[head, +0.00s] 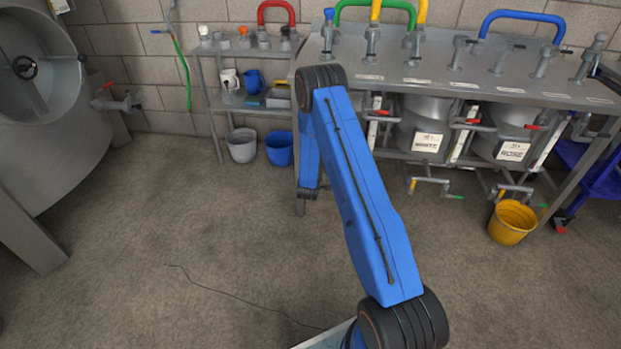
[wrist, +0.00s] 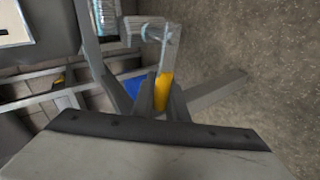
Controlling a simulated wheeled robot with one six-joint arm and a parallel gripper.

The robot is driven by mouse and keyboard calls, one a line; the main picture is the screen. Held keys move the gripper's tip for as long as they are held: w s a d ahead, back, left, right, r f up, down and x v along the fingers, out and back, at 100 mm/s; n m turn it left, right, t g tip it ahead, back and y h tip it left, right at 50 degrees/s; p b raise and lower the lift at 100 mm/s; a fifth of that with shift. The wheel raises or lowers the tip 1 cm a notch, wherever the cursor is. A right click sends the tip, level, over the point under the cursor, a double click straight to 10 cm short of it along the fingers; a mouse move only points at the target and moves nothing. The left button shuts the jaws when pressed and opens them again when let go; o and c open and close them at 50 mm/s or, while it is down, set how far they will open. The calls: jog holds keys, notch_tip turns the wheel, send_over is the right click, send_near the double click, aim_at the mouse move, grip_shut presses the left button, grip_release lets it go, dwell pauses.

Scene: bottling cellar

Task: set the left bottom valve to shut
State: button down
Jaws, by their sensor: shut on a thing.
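In the wrist view my gripper (wrist: 162,98) is shut on a yellow handle (wrist: 164,80), with one dark finger on each side of it. The handle joins a grey valve pipe (wrist: 146,30) above it in the picture. I take this to be the left bottom valve; my blue arm hides that place in the head view, and my gripper is hidden there too. The handle's exact setting cannot be told. Two other bottom valves, a middle one (head: 431,181) and a right one (head: 515,189), show below tanks labelled WHITE (head: 427,142) and ROSE (head: 512,151).
A yellow bucket (head: 512,222) stands below the right bottom valve. A grey bucket (head: 242,146) and a blue bucket (head: 279,149) stand by the shelf (head: 215,105). A large steel tank (head: 40,120) is at the left. The floor (head: 190,235) between is mostly clear, with a thin dark line.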

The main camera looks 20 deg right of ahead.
jog(key=shift+s+f+n+g+h, duration=0.1)
jog(key=shift+f+n+g+h, duration=0.35)
jog(key=shift+f, duration=0.2)
jog(key=c, duration=2)
grip_release()
jog(key=v, duration=1.7)
jog(key=shift+s, duration=0.2)
jog(key=shift+a, duration=0.1)
